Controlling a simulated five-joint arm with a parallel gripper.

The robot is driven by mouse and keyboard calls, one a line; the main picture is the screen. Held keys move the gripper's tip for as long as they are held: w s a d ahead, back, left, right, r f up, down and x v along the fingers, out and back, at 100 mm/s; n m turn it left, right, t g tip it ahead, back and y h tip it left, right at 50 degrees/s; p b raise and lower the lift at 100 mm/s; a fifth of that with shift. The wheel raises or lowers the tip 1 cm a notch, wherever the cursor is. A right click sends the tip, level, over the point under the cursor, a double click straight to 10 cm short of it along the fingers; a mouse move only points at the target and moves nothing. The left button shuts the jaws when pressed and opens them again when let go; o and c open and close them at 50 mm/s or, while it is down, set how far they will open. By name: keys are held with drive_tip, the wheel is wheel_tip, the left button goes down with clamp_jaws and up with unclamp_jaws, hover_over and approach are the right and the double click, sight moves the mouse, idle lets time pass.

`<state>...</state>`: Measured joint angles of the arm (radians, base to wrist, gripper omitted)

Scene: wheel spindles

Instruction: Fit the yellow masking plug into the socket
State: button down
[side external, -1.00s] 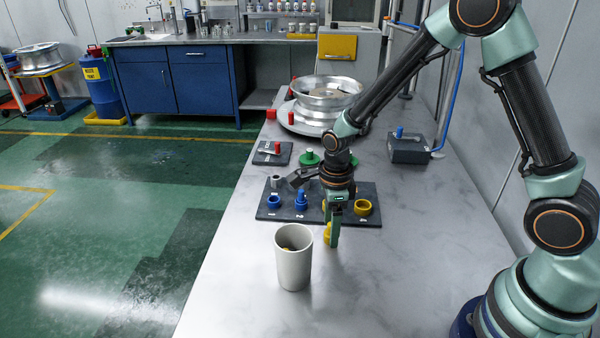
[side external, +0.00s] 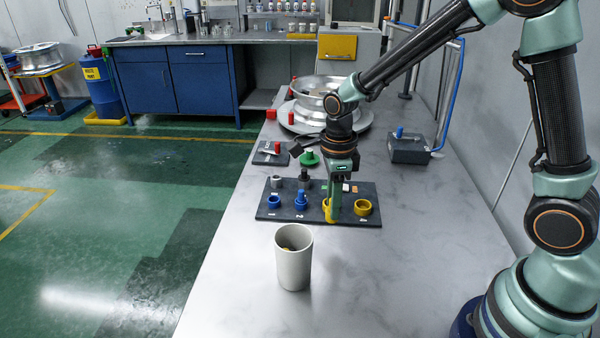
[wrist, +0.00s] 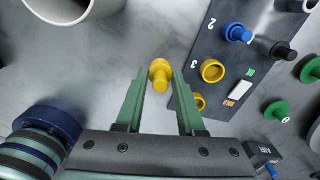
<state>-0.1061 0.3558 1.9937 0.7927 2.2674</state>
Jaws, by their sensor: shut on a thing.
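My gripper (side external: 333,216) is shut on the yellow masking plug (wrist: 160,74), held between the fingertips in the wrist view. The dark board (side external: 270,212) lies on the bench and bears two yellow ring sockets. One yellow socket (wrist: 212,70), by the mark 3, shows open and empty in the wrist view. The other yellow socket (side external: 363,207) is at the board's right end. In the side view my fingers hide part of the plug and the nearer socket, so their yellow parts overlap. In the wrist view the plug appears left of the board, apart from both sockets.
A pale cup (side external: 294,262) with something yellow inside stands in front of the board. Blue parts (side external: 301,201) are on the board's left half. A green part (side external: 309,158), a wheel (side external: 325,95) and a grey box (side external: 408,149) are behind.

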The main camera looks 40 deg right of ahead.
wheel_tip(320, 180, up, 13)
drive_tip(key=w+d+r, duration=0.1)
drive_tip(key=w+d, duration=0.6)
drive_tip(key=shift+n, duration=0.4)
drive_tip(key=f, duration=1.9)
drive_tip(key=shift+w+d+f, duration=0.15)
drive_tip(key=shift+w+f, duration=0.05)
drive_tip(key=shift+f, duration=0.2)
drive_tip(key=c, duration=0.5)
unclamp_jaws()
drive_tip(key=shift+f, duration=0.15)
